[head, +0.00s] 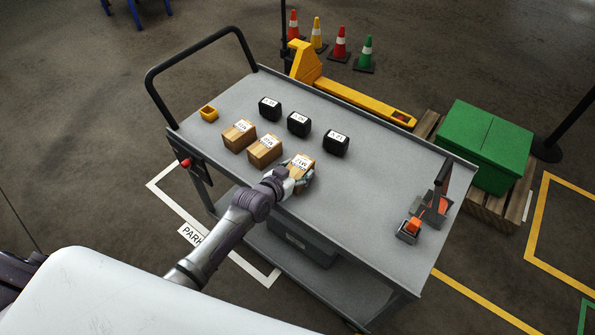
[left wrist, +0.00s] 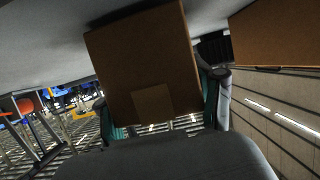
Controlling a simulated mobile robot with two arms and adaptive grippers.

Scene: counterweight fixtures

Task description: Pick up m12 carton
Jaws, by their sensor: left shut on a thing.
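A small brown carton (head: 301,163) with a white label that seems to read M12 is at the near edge of the grey cart top. My left gripper (head: 301,179) is shut on this carton, with its fingers on either side. In the left wrist view the carton (left wrist: 145,60) fills the space between the fingers (left wrist: 165,105). I cannot tell whether it touches the cart top. Two similar labelled cartons stand to its left, a middle one (head: 264,153) and a far-left one (head: 238,138). My right gripper is out of view.
Several black labelled blocks stand behind the cartons, the nearest one (head: 335,145) at right. A grey-orange device (head: 428,212) stands at the right end of the cart (head: 375,205). The surface between is clear.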

